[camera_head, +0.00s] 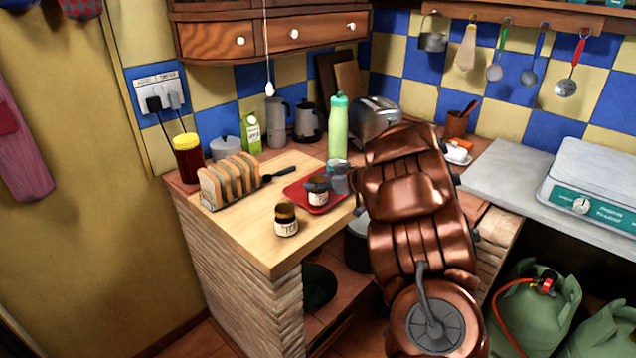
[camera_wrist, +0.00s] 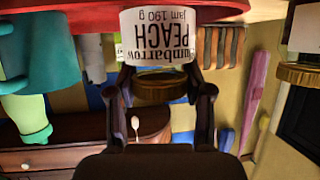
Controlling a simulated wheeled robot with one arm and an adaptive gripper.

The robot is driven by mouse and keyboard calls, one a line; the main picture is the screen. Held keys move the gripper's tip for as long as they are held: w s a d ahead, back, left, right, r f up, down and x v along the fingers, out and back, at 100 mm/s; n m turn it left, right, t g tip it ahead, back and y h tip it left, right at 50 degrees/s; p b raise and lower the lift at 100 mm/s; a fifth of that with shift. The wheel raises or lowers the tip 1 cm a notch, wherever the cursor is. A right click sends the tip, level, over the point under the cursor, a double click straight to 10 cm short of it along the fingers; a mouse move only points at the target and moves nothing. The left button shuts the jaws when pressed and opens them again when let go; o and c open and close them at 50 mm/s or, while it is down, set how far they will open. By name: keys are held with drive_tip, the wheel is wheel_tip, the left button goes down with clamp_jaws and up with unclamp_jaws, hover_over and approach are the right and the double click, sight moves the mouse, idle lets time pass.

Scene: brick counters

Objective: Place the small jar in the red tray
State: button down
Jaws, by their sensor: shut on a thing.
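A small jar with a dark lid and a white label (camera_head: 318,198) is in my gripper (camera_head: 334,184), at the red tray (camera_head: 296,196). In the wrist view the picture is upside down, and the jar's label reads peach jam (camera_wrist: 158,42). The two fingers of my gripper (camera_wrist: 160,92) close on it near its gold-brown lid. The jar's base is over or on the tray (camera_wrist: 90,3); I cannot tell if it touches. The jar looks upright. My gripper hides part of the tray's right side.
A second similar jar (camera_head: 286,226) stands on the wooden board (camera_head: 255,238) in front of the tray. A toast rack with bread (camera_head: 230,182), a fork (camera_head: 280,173), a green bottle (camera_head: 338,130) and a teal cup (camera_head: 336,163) are close by. The board's front left is clear.

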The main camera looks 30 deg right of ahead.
drive_tip(key=shift+f, duration=0.1)
drive_tip(key=shift+c, duration=2.4)
unclamp_jaws()
